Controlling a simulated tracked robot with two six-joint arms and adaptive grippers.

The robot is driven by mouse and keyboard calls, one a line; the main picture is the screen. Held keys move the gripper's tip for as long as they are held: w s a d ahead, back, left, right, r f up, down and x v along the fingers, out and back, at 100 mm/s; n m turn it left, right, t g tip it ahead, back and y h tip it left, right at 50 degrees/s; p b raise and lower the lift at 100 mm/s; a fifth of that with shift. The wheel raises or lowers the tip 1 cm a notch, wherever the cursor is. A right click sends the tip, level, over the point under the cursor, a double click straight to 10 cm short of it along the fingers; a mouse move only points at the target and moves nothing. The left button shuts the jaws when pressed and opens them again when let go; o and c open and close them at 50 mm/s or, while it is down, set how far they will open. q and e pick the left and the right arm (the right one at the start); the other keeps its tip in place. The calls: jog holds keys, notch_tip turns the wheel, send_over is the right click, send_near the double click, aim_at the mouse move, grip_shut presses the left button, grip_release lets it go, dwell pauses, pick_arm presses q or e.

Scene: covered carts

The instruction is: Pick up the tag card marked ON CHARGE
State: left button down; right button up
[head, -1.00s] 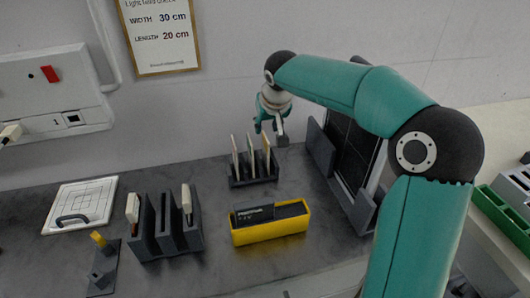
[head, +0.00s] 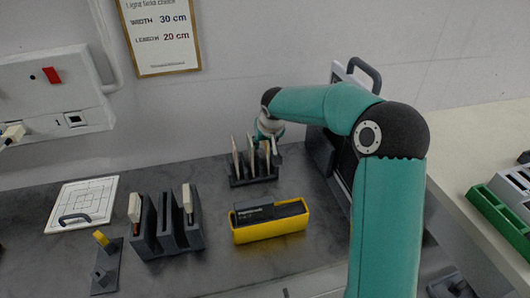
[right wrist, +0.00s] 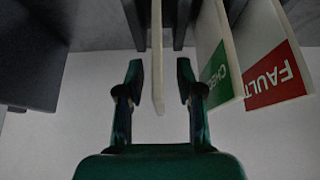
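The dark card rack (head: 252,181) stands on the bench in the head view and holds three upright tag cards. My right gripper (head: 270,140) is at the top of the rightmost card. In the right wrist view my right gripper (right wrist: 160,78) is open, with a pale card (right wrist: 157,55) seen edge-on between its fingers; neither finger visibly touches it. Its marking cannot be read. To the right are a card with a green band (right wrist: 217,70), partly lettered CHEC, and a card with a red FAULT band (right wrist: 275,78). My left gripper is not in view.
In the head view a yellow tray (head: 270,232) with a dark block is in front of the rack. A dark slotted holder (head: 168,240) is at left. A dark panel with a handle (head: 345,150) stands close right of the rack.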

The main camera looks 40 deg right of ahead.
grip_shut()
jog(key=shift+r, duration=0.15)
